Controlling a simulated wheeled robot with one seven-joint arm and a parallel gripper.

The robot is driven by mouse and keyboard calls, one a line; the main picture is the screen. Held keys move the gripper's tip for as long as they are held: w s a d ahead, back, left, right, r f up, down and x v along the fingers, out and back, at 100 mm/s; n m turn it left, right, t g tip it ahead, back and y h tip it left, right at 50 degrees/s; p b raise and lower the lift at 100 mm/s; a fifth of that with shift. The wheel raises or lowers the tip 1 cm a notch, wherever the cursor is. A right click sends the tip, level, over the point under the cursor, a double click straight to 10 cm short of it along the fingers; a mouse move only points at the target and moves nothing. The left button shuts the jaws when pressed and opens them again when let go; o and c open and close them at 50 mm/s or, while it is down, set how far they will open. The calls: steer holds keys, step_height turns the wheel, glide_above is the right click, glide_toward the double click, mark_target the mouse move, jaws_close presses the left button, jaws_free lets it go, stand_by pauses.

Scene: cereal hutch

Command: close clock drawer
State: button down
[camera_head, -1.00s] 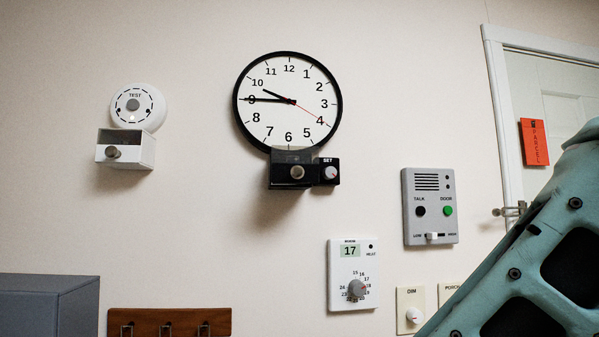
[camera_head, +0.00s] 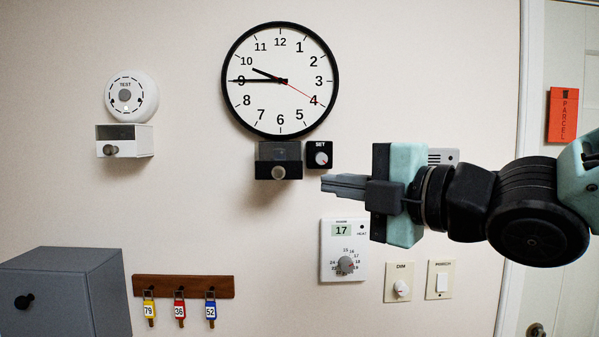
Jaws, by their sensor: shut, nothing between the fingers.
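The clock (camera_head: 280,80) is a round white face with a black rim on the wall. Below it is the small black clock drawer (camera_head: 278,160), with a round grey knob (camera_head: 278,173) on its front. The drawer sticks out from the wall, with its dark top showing. My gripper (camera_head: 324,183) is to the right of the drawer and slightly lower, apart from it in the picture. Its fingers point left and are shut with nothing between them.
A white drawer (camera_head: 125,141) is at left, a grey cabinet (camera_head: 62,292) lower left, key hooks (camera_head: 183,285) below.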

mark_target(295, 169)
steer(key=shift+w+d+b+x, duration=0.35)
steer(key=shift+b+x, duration=0.3)
steer(key=shift+x, duration=1.45)
steer(key=shift+w+d+b+x, duration=0.35)
steer(key=shift+b+x, duration=0.3)
steer(key=shift+x, duration=1.45)
steer(key=shift+w+d+b+x, duration=0.3)
steer(key=shift+b+x, duration=0.35)
steer(key=shift+x, duration=1.45)
steer(key=shift+d+f, duration=0.1)
steer(key=w, duration=0.7)
steer(key=shift+d, duration=0.15)
steer(key=shift+s, duration=0.1)
steer(key=shift+d+r, duration=0.1)
steer(key=shift+r, duration=0.1)
